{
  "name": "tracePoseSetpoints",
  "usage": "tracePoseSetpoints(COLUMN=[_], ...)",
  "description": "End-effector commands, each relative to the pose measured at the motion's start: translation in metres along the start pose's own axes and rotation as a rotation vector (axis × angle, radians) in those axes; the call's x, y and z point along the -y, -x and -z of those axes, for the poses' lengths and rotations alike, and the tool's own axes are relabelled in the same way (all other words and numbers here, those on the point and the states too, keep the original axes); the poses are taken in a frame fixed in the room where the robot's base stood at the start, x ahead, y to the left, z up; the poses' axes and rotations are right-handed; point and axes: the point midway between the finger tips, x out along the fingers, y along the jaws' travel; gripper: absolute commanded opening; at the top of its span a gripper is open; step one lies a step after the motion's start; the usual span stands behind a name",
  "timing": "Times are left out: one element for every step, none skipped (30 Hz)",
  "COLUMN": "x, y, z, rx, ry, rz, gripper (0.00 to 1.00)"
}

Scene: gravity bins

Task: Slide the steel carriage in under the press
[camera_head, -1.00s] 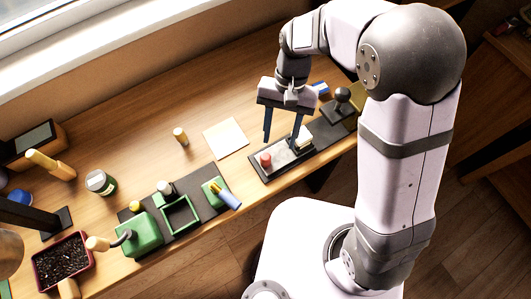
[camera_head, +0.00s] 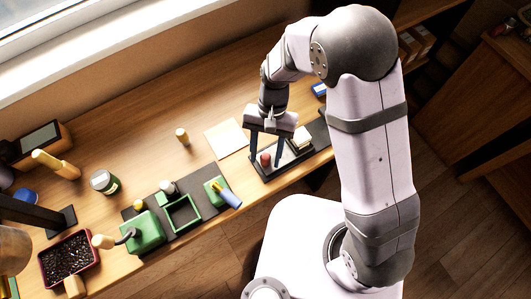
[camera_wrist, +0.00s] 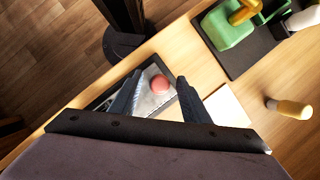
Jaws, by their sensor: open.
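The steel carriage is a pale grey plate (camera_wrist: 152,101) with a round red knob (camera_head: 265,159). It lies in a long dark track (camera_head: 259,175) near the bench's front edge. The red knob also shows in the wrist view (camera_wrist: 159,85). My gripper (camera_head: 267,161) points down over the knob, its dark fingers open. In the wrist view the gripper (camera_wrist: 158,78) has one finger on each side of the knob; contact cannot be told. A cream block (camera_head: 301,138) sits farther right along the track. The press is not clearly visible; my arm covers the track's right end.
A cream square sheet (camera_head: 226,138) lies behind the track. Left of it are a dark mat with green fixtures (camera_head: 182,213), a blue-handled tool (camera_head: 229,199) and a small wooden peg (camera_head: 182,136). Bare bench lies behind these.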

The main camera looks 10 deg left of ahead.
Motion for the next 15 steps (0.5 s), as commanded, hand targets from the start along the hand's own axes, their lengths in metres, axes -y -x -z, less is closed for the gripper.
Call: tracePoseSetpoints(x=[-0.0003, -0.0004, -0.0005, -0.0005, -0.0005, -0.0004, -0.0004, -0.0004, -0.0003, -0.0004, -0.0004, -0.0004, -0.0004, -0.0004, -0.0004], y=[-0.0031, -0.0048, -0.0063, -0.0071, -0.0077, -0.0081, -0.0083, -0.0084, -0.0083, -0.0083, -0.0083, -0.0082, -0.0082, -0.0081, -0.0081], z=[-0.0007, -0.0008, -0.0008, -0.0007, -0.0006, -0.0004, -0.0003, -0.0002, -0.0001, -0.0001, -0.0001, -0.0001, -0.0001, -0.0001, 0.0000], rx=[0.001, 0.001, 0.001, 0.001, 0.000, 0.000, 0.000, -0.001, -0.001, -0.001, -0.001, -0.001, -0.001, -0.001, -0.001], ry=[0.000, 0.000, 0.000, 0.000, 0.000, 0.000, 0.000, 0.000, 0.000, 0.000, 0.000, 0.000, 0.000, 0.000, 0.000], rz=[-0.001, -0.002, -0.002, -0.002, -0.001, -0.001, -0.001, -0.001, -0.001, -0.001, -0.001, -0.001, -0.001, -0.001, -0.001], gripper=[0.43, 0.43, 0.43, 0.43, 0.43, 0.43, 0.43, 0.43, 0.43, 0.43, 0.43, 0.43, 0.36, 0.29, 0.19])
